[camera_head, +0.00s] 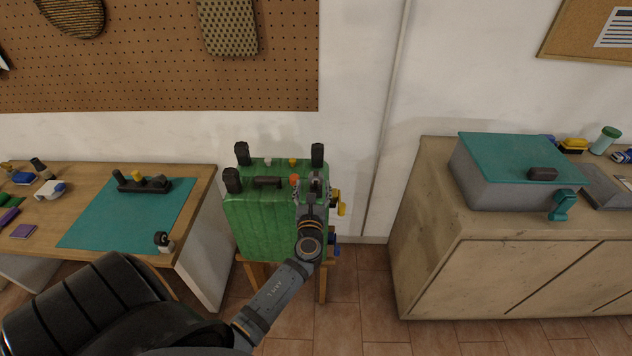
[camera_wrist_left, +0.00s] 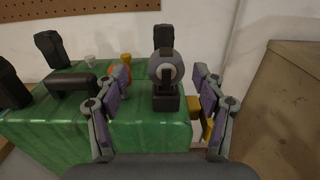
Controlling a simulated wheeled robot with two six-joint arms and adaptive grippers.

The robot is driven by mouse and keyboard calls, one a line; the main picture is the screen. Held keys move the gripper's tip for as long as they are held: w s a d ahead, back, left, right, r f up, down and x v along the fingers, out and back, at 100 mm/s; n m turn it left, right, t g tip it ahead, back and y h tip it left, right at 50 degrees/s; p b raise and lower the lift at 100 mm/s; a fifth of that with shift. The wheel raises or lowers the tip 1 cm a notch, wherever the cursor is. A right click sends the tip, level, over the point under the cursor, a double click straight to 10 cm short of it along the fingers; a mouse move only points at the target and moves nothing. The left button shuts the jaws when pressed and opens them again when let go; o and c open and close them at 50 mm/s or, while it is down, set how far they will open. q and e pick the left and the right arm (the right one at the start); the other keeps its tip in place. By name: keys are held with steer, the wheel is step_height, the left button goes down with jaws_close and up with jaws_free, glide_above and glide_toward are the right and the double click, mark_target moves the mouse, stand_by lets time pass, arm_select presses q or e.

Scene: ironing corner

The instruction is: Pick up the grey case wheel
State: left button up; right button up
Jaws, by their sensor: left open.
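In the left wrist view, a grey wheel (camera_wrist_left: 156,69) in a dark bracket (camera_wrist_left: 166,99) stands upright at the near right corner of the green case (camera_wrist_left: 155,131). My left gripper (camera_wrist_left: 163,85) is open, with one finger on each side of the wheel and a gap on both sides. In the head view, my left gripper (camera_head: 314,190) is over the right front corner of the green case (camera_head: 258,222) and hides most of the grey wheel. My right gripper is not in view.
Dark wheels (camera_head: 233,180) stand at other corners of the case, with a dark handle (camera_head: 267,182) and small coloured knobs between. The case rests on a wooden stool (camera_head: 323,284). A desk is at left, a cabinet (camera_head: 425,215) at right. A loose caster (camera_head: 163,241) lies on the desk.

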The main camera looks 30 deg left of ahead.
mark_target(316, 179)
arm_select(q)
steer(key=shift+w+a+r, duration=0.1)
steer(key=shift+w, duration=0.25)
steer(key=x, duration=0.2)
steer(key=p+x, duration=0.1)
steer(key=x, duration=0.1)
steer(key=shift+w+d, duration=0.15)
steer(key=shift+d, duration=0.15)
steer(key=shift+w+a, duration=0.2)
steer(key=shift+w, duration=0.05)
steer(key=shift+s, duration=0.15)
steer(key=shift+c, duration=0.7)
steer(key=c, duration=1.1)
steer(key=shift+c, duration=0.2)
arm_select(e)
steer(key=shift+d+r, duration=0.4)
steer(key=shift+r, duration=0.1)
